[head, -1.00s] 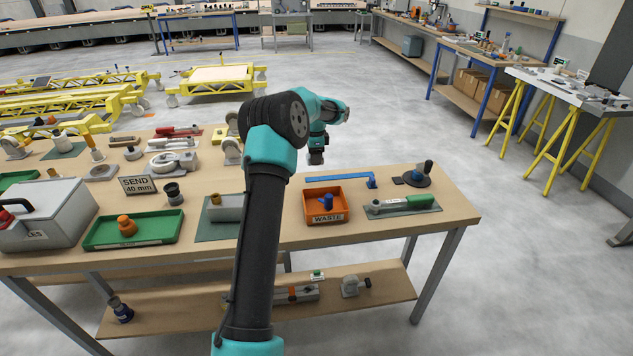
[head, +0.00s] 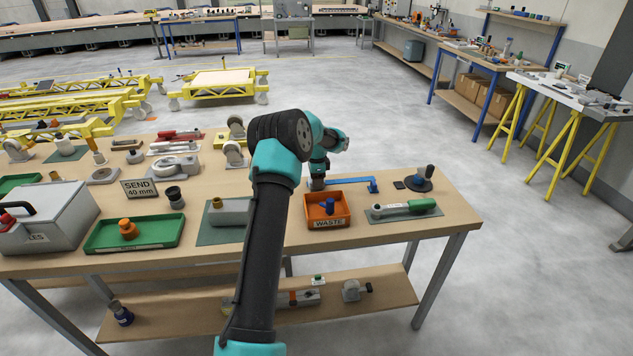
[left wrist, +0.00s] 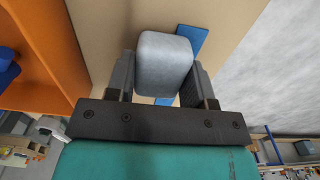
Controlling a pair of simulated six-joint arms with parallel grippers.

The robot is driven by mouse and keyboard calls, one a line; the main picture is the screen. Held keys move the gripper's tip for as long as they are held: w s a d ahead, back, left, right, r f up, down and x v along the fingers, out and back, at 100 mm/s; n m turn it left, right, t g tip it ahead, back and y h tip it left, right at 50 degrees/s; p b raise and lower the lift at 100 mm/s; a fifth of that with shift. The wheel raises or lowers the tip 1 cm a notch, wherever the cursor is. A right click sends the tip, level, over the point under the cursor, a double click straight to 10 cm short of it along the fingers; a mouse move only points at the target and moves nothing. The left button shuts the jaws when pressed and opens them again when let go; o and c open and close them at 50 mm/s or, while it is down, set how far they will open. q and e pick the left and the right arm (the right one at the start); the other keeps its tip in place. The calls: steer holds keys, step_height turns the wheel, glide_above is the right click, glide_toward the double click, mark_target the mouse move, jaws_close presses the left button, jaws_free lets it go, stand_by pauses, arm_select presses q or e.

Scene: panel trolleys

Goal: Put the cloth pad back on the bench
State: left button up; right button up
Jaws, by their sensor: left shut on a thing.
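The cloth pad (left wrist: 164,64) is a grey, rounded block. My left gripper (left wrist: 160,85) is shut on it, with one finger on each side in the left wrist view. In the head view my left gripper (head: 317,184) points down at the back of the wooden bench (head: 448,208), just behind the orange waste bin. The pad cannot be made out there, and I cannot tell whether it touches the bench top. My right gripper is not in view.
The orange waste bin (head: 341,211) stands close in front of my left gripper. A blue bar (head: 350,182) lies beside it, partly behind the pad in the wrist view. A green-handled tool (head: 408,207) and a dark round tool (head: 420,182) lie to the right.

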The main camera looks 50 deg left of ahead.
arm_select(q)
steer(key=shift+f, duration=0.3)
steer(key=shift+f, duration=0.1)
steer(key=o, duration=0.9)
step_height(320, 180, up, 12)
steer(key=shift+r, duration=0.1)
stand_by(0.6)
